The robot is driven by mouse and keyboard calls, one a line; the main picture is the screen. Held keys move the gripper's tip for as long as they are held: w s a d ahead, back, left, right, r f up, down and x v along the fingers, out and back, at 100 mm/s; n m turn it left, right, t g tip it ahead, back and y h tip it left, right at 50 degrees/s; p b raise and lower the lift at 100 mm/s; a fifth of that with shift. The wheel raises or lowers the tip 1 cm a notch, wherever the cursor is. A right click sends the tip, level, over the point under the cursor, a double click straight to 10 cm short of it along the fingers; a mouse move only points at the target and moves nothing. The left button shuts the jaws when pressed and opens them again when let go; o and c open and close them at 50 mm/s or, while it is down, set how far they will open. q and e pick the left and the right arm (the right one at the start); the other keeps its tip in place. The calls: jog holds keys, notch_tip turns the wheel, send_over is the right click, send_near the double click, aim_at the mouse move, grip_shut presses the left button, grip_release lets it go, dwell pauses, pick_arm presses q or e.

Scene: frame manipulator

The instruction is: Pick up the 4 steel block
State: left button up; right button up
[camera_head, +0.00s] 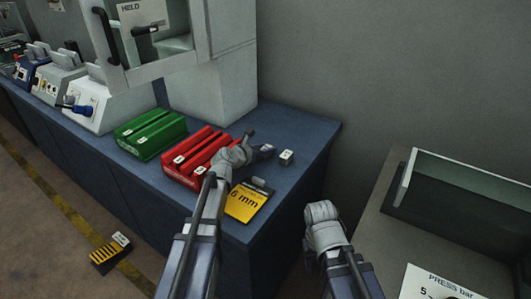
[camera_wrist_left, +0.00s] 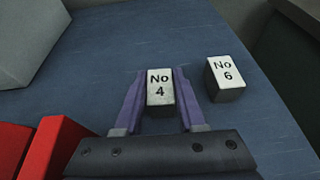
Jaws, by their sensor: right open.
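The steel block marked No 4 (camera_wrist_left: 160,91) stands on the blue bench top between the two purple fingers of my left gripper (camera_wrist_left: 160,75) in the left wrist view. The fingers lie close along its sides; whether they press on it I cannot tell.
Red slotted holders (camera_head: 183,176) and a green one (camera_head: 150,134) stand left of my left arm. A yellow 6 mm plate (camera_head: 245,203) lies near the bench's front edge. A grey machine (camera_head: 215,75) stands behind. A grey press table (camera_head: 390,225) is at right, beyond a gap.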

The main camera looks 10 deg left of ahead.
pick_arm(q)
grip_shut()
jog(key=shift+r, duration=0.1)
dwell(0.4)
notch_tip(320, 180, up, 10)
jog(key=p, duration=1)
